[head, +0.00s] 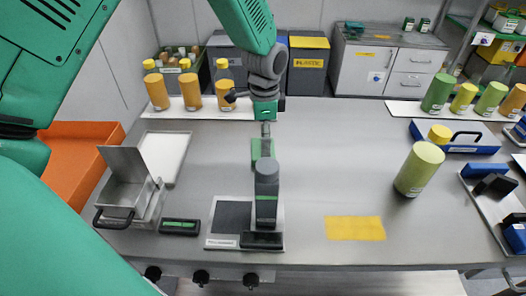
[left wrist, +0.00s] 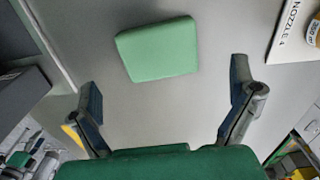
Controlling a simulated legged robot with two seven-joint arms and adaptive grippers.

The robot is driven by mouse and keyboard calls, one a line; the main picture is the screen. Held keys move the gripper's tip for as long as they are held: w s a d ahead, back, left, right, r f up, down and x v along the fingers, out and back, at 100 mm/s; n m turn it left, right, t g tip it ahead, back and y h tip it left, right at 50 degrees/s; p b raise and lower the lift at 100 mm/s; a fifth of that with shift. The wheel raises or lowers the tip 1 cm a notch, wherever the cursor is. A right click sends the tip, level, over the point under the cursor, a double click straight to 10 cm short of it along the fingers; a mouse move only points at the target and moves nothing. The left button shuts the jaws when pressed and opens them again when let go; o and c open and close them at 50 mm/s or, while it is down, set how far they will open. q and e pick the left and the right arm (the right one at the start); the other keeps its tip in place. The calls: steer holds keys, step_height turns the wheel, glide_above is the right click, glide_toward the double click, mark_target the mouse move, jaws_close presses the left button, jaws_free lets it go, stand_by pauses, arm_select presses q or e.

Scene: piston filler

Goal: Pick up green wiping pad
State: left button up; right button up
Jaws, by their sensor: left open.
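The green wiping pad (left wrist: 158,48) is a light green rounded block lying flat on the grey table in the left wrist view. In the head view it (head: 256,151) lies behind the grey and green filler (head: 266,190), which partly hides it. My left gripper (left wrist: 166,100) is open and empty, its two dark fingers spread wide. The pad is beyond the fingertips, apart from them. In the head view my left gripper (head: 265,107) hangs over the table behind the pad; its fingers are hard to make out. My right gripper is not in view.
A hinged metal box (head: 128,195) stands at left by a white tray (head: 165,157). Orange-yellow bottles (head: 188,91) stand at the back left. A yellow mat (head: 355,228) and a tall yellow-green bottle (head: 418,170) are at right.

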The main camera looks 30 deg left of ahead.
arm_select(q)
step_height(320, 180, down, 4)
steer(key=shift+d+f, duration=0.1)
steer(key=shift+f, duration=0.15)
steer(key=shift+a+f, duration=0.35)
steer(key=shift+a, duration=0.2)
steer(key=shift+s, duration=0.1)
steer(key=c, duration=0.9)
steer(key=shift+d, duration=0.25)
steer(key=shift+c, duration=1.4)
steer(key=shift+d, duration=0.35)
steer(key=r, duration=1)
steer(key=shift+a, duration=0.25)
steer(key=shift+d+r, duration=0.15)
